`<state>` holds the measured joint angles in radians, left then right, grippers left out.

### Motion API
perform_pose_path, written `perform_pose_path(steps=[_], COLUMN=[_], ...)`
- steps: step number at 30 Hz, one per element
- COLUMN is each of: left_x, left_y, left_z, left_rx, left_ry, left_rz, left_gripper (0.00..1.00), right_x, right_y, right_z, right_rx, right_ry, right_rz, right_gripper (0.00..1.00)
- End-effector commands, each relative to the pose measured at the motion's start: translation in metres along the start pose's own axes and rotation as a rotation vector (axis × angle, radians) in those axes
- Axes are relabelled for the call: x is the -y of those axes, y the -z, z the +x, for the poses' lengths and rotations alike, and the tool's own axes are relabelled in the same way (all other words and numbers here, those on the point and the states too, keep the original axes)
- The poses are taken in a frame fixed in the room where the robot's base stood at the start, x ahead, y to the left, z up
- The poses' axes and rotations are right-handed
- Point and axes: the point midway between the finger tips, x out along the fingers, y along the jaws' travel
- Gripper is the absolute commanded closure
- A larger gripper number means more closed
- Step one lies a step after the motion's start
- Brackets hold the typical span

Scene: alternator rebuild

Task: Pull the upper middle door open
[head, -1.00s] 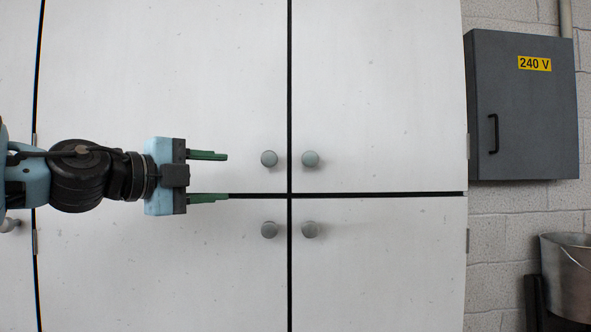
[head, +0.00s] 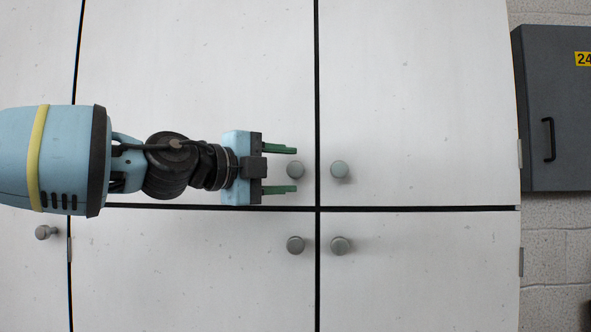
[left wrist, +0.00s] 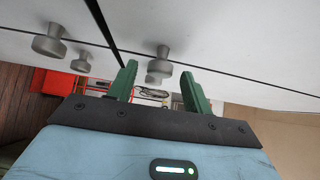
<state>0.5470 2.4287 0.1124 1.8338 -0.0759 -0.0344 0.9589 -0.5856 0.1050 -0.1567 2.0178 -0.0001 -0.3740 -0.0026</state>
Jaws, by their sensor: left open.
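The upper middle door (head: 190,80) is a white panel, closed flush with its neighbours. Its round grey knob (head: 295,170) sits at its lower right corner. My left gripper (head: 296,169), open with green fingers, points right across the front of this door. In the head view the knob shows between the fingertips, one finger above it and one below. In the left wrist view the knob (left wrist: 163,53) hangs from the door surface between the open fingers (left wrist: 159,72), near the tips, with no contact seen. My right gripper is not in view.
The upper right door's knob (head: 340,169) is close beyond the fingertips. Two knobs of the lower doors (head: 295,245) lie just below. A grey electrical box (head: 555,110) hangs on the block wall at right. Red equipment (left wrist: 55,82) shows in the left wrist view.

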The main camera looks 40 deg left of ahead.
Motion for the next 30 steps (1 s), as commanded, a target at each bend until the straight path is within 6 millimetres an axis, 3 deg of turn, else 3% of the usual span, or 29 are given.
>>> perform_pose_path(steps=[9,21,30], left_x=[0.000,0.000,0.000], left_y=[0.000,0.000,0.000], left_z=[0.027,0.030,0.030], left_rx=[0.000,0.000,0.000], left_ry=[-0.001,0.000,0.000], left_rz=[0.000,0.000,0.001], left_gripper=[0.50,0.51,0.91], right_x=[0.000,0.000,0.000], right_y=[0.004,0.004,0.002], right_z=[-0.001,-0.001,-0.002], right_rx=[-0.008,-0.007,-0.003], right_ry=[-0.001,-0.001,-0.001], right_rz=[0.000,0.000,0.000], right_gripper=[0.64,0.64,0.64])
